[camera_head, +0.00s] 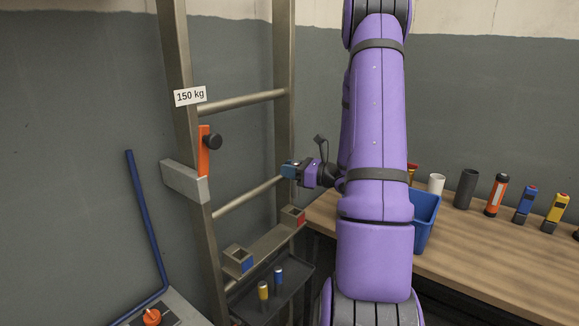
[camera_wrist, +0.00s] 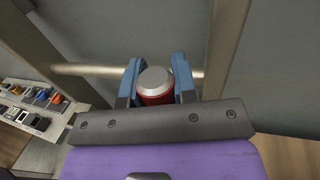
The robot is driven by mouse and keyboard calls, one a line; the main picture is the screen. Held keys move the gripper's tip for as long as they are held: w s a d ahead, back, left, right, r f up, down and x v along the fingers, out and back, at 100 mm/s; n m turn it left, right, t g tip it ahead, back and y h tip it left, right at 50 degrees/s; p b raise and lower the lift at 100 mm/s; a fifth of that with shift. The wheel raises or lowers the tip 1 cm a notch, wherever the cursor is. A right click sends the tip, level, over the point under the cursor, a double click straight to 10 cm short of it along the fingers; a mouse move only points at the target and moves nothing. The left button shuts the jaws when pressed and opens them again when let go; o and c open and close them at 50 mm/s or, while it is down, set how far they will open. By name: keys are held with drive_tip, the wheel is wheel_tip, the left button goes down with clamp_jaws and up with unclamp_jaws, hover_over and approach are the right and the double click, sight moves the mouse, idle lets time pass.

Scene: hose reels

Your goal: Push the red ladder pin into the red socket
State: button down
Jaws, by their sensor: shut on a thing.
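The red ladder pin (camera_wrist: 154,93) is between my gripper's blue fingers (camera_wrist: 156,78) in the wrist view, its grey cap toward the camera and a red band below. My gripper (camera_head: 289,170) is shut on it; the pin itself is hard to make out in the head view. The red socket (camera_head: 300,219) is a square box with a red patch at the right end of the ladder's lower ledge. My gripper is above it in the picture, apart from it. The socket cannot be made out in the wrist view.
A blue-marked socket (camera_head: 247,264) is at the ledge's left end. A yellow pin (camera_head: 263,291) and a blue pin (camera_head: 279,279) stand on a dark tray. The ladder's rungs and rails are beside my gripper. A workbench (camera_head: 485,258) with a blue bin (camera_head: 425,222) is at right.

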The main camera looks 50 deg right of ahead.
drive_tip(key=shift+f, duration=2.25)
drive_tip(key=shift+f, duration=2.7)
drive_tip(key=c, duration=0.8)
unclamp_jaws()
drive_tip(key=shift+s, duration=0.1)
drive_tip(key=v, duration=1)
drive_tip(key=shift+s+d, duration=0.2)
drive_tip(key=shift+s, duration=0.1)
